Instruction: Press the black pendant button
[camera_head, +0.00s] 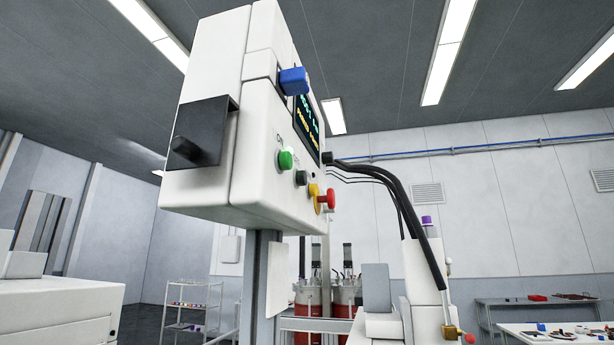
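The white control box (262,150) hangs on a grey post, large and close in the upper middle of the head view, seen from its left side. A small black button (302,178) sits on its front panel, between a green button (286,160) and a red mushroom button (326,200) on a yellow base. The panel is seen at a steep angle, so the black button looks small. It cannot be told whether it is pressed. Neither of my grippers is in view.
A blue switch (294,81) and a lit display (307,122) are above the buttons. Black cables (385,178) run from the box down to the right. White machinery (55,308) stands lower left. A table with small parts (555,331) is lower right.

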